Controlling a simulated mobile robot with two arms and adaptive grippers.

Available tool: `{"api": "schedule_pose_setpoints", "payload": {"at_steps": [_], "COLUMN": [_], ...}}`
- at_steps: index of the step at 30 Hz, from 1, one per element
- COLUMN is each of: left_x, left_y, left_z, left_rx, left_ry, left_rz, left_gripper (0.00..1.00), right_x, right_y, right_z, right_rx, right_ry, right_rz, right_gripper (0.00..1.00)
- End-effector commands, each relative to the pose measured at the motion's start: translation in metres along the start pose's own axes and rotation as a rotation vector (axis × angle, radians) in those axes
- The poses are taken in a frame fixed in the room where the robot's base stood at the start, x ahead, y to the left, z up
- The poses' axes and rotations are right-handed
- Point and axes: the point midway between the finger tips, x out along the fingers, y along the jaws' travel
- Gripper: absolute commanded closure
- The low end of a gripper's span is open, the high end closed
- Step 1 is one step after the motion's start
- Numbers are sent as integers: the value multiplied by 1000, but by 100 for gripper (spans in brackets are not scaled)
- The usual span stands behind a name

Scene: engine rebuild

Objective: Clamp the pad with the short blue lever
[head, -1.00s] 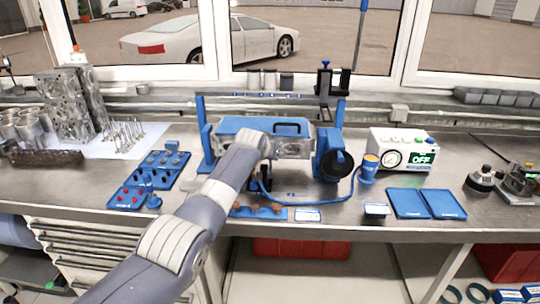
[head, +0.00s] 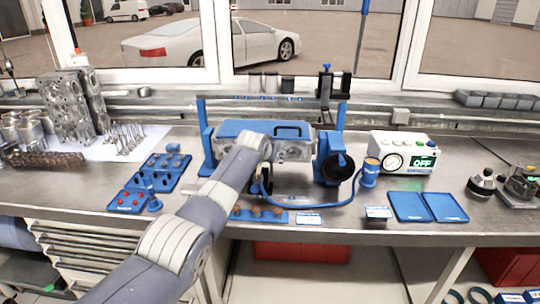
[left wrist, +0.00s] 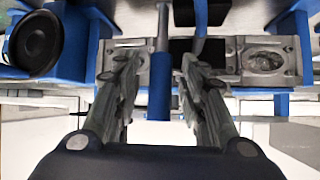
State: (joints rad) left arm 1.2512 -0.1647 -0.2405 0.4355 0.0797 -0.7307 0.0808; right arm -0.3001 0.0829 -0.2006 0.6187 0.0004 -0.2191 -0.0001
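A short blue lever (left wrist: 160,92) stands between the two fingers of my left gripper (left wrist: 158,62) in the left wrist view. The fingers are open, one on each side, with visible gaps to the lever. A dark block (left wrist: 186,50), possibly the pad, shows behind the fingers against the grey metal engine part (left wrist: 262,62). In the head view my left arm covers the lever and most of the gripper at the front of the blue-topped engine part (head: 296,150). My right gripper is not in view.
A black round wheel (head: 338,168) on a blue mount stands right of the engine part. A blue hose (head: 310,207) runs along the front. The gauge box (head: 403,153) reads OFF. Blue trays (head: 410,207) lie right; blue racks (head: 165,171) lie left.

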Motion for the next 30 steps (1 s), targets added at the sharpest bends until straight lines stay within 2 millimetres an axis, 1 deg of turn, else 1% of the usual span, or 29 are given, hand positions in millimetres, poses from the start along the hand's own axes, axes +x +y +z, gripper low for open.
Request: {"api": "schedule_pose_setpoints", "payload": {"at_steps": [7, 14, 23, 30], "left_x": [-6, -20, -47, -75], "left_y": [0, 0, 0, 0], "left_z": [-1, 0, 0, 0], "left_rx": [0, 0, -1, 0], "left_ry": [1, 2, 1, 3], "left_rz": [0, 0, 0, 0], "left_gripper": [62, 62, 62, 62], "right_x": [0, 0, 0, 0], "right_y": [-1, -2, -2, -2], "right_z": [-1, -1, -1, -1], "right_rx": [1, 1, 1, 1], "right_ry": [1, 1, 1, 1], "right_rz": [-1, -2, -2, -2], "right_gripper": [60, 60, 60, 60]}}
